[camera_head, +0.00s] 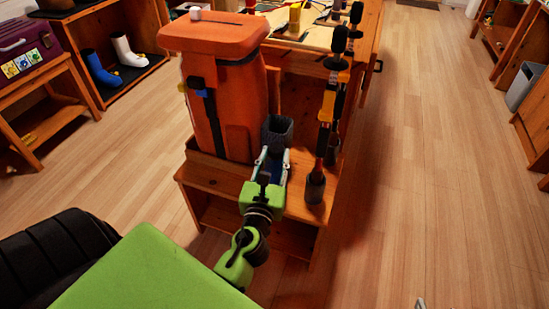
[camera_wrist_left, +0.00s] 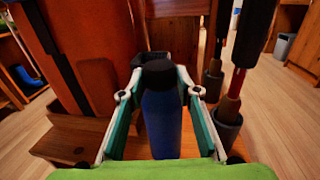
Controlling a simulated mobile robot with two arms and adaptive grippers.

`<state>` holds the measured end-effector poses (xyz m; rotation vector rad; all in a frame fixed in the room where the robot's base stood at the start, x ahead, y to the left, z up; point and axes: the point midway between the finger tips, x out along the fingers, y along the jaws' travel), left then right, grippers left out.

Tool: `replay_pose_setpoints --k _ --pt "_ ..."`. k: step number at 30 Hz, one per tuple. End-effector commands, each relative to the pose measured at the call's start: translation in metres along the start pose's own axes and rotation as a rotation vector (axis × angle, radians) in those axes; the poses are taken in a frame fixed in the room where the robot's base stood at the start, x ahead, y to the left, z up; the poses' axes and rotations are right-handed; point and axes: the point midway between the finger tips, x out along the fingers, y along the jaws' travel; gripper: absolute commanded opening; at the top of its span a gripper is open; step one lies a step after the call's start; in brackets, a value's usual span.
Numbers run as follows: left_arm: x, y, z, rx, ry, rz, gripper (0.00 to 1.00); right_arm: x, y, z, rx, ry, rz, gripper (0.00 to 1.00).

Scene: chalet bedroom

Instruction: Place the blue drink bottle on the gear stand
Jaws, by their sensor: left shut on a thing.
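The blue drink bottle (camera_wrist_left: 161,122), with a black cap, is between the fingers of my left gripper (camera_wrist_left: 158,88), which is shut on it. In the head view, my left gripper (camera_head: 272,158) is over the front of the wooden gear stand (camera_head: 225,179) and mostly hides the bottle. The stand's front also shows in the wrist view (camera_wrist_left: 72,138). A dark open holder (camera_head: 277,131) stands just beyond the fingertips. I cannot tell whether the bottle's base touches the stand. Only a small grey tip, possibly of my right gripper (camera_head: 421,303), shows at the bottom edge.
A large orange pack (camera_head: 225,85) stands on the left of the stand. Upright poles (camera_head: 329,110) stand in dark cups (camera_head: 315,188) on its right. A wooden table (camera_head: 305,35) is behind. Wood floor (camera_head: 430,160) is clear to the right.

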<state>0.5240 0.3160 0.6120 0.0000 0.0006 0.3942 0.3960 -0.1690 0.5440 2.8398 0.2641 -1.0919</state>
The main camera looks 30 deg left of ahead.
Motion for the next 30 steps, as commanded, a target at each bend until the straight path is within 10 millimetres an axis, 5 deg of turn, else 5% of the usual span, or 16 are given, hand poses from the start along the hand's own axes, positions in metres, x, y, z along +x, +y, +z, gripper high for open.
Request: replay_pose_setpoints --k 11,12,14,30 --pt "0.000 0.000 -0.001 0.000 -0.003 -0.001 0.00 0.001 0.000 -0.009 -0.001 0.038 -0.001 0.40" --pt "0.000 0.000 -0.002 0.000 0.000 0.000 0.36 0.001 0.000 -0.010 -0.001 0.042 -0.001 0.40" --pt "0.000 0.000 -0.002 0.000 0.000 0.000 0.47 0.001 0.000 -0.010 -0.001 0.043 -0.001 0.40" --pt "-0.010 0.000 -0.003 0.001 0.003 -0.001 0.47 0.002 -0.002 -0.004 0.000 0.024 -0.004 0.40"
